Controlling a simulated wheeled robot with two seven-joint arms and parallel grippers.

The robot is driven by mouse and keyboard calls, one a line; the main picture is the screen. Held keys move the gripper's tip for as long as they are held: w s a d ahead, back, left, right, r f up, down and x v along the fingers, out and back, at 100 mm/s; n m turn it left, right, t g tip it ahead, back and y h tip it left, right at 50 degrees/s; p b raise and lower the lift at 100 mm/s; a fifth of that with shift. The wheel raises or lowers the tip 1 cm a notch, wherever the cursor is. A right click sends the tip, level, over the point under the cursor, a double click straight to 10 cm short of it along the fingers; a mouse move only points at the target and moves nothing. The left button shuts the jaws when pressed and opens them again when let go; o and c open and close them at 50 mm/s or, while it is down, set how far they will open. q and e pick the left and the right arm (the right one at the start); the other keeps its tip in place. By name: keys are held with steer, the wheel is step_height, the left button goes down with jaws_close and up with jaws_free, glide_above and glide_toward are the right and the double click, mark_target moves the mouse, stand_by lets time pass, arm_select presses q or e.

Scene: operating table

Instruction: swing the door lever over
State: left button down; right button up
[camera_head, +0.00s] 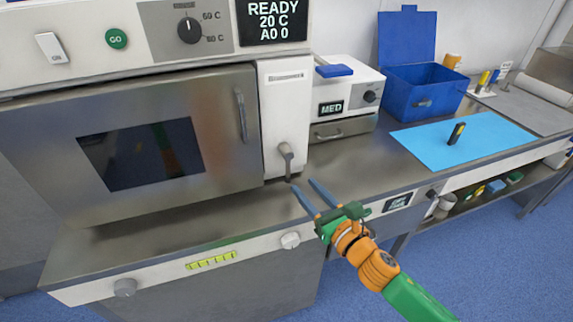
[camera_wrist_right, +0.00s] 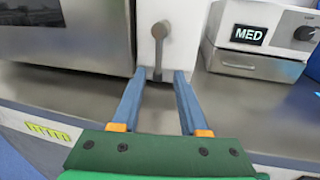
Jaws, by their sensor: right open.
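The door lever (camera_head: 287,160) is a grey handle on the white panel right of the oven-like door (camera_head: 230,120). Its arm hangs down from a round pivot. In the right wrist view the lever (camera_wrist_right: 158,52) hangs straight down, beyond and between my two fingertips. My right gripper (camera_head: 304,190) is open, with blue fingers pointing at the lever from the front; it also shows in the wrist view (camera_wrist_right: 157,80). I cannot tell whether the fingertips touch the lever. The door looks shut, with a vertical bar handle (camera_head: 241,115). My left gripper is not in view.
A white box marked MED (camera_head: 345,100) stands right of the lever panel. The steel counter (camera_head: 200,225) before the door is clear.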

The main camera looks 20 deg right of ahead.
mark_target(289, 169)
steer(key=x, duration=0.2)
steer(key=r+p+x, duration=0.1)
steer(key=x, duration=0.2)
steer(key=shift+w, duration=0.1)
steer(key=shift+w+a+f, duration=0.1)
steer(key=shift+w+a, duration=0.1)
steer(key=shift+w, duration=0.3)
steer(key=shift+w+a+f, duration=0.1)
steer(key=shift+w+a, duration=0.1)
steer(key=shift+w, duration=0.25)
steer(key=shift+s, duration=0.15)
jaws_close()
stand_by(0.3)
